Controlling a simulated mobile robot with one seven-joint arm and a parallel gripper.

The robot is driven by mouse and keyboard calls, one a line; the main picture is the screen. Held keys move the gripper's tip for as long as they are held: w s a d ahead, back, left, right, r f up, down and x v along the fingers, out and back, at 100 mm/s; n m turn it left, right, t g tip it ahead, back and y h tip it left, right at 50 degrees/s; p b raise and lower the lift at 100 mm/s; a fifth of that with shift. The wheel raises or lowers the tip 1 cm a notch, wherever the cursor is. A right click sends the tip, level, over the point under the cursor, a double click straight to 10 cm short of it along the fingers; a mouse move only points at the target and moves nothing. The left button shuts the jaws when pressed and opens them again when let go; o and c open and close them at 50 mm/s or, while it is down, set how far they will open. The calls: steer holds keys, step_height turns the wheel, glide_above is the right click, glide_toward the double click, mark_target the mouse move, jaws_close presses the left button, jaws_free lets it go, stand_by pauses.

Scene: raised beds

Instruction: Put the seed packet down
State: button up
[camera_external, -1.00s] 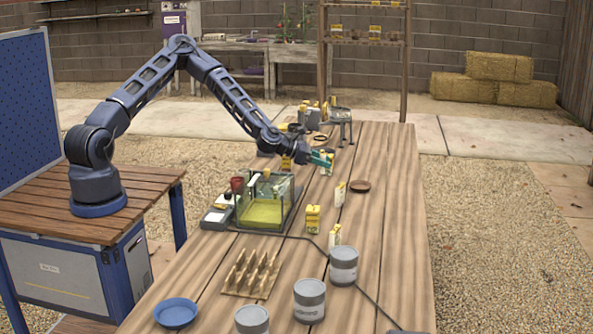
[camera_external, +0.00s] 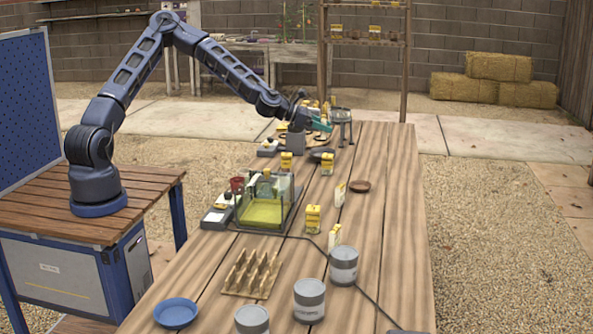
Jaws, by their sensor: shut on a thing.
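My gripper (camera_external: 320,123), with teal fingers, is raised above the far part of the long wooden table (camera_external: 385,200). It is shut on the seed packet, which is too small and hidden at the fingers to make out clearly.
A glass tank with yellow contents (camera_external: 264,213) stands mid-table. A dark dish (camera_external: 321,154) lies below my gripper. Nearer are a spiked wooden rack (camera_external: 250,274), grey cans (camera_external: 309,300) and a blue bowl (camera_external: 176,313). A brown saucer (camera_external: 360,187) lies right; the table's right strip is mostly clear.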

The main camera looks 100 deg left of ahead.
steer(key=w+d+m+g+h, duration=0.1)
steer(key=d+m+h, duration=0.4)
steer(key=d, duration=1.7)
steer(key=w+d+m+g+h, duration=0.15)
steer(key=d+m+h, duration=0.35)
steer(key=d, duration=1.6)
steer(key=m+g+h, duration=0.6)
steer(key=m+g, duration=0.4)
steer(key=g, duration=0.1)
glide_above(181, 310)
step_height(181, 310, down, 19)
steer(key=shift+f, duration=0.15)
steer(key=shift+f, duration=0.1)
steer(key=o, duration=1)
steer(key=shift+c, duration=0.2)
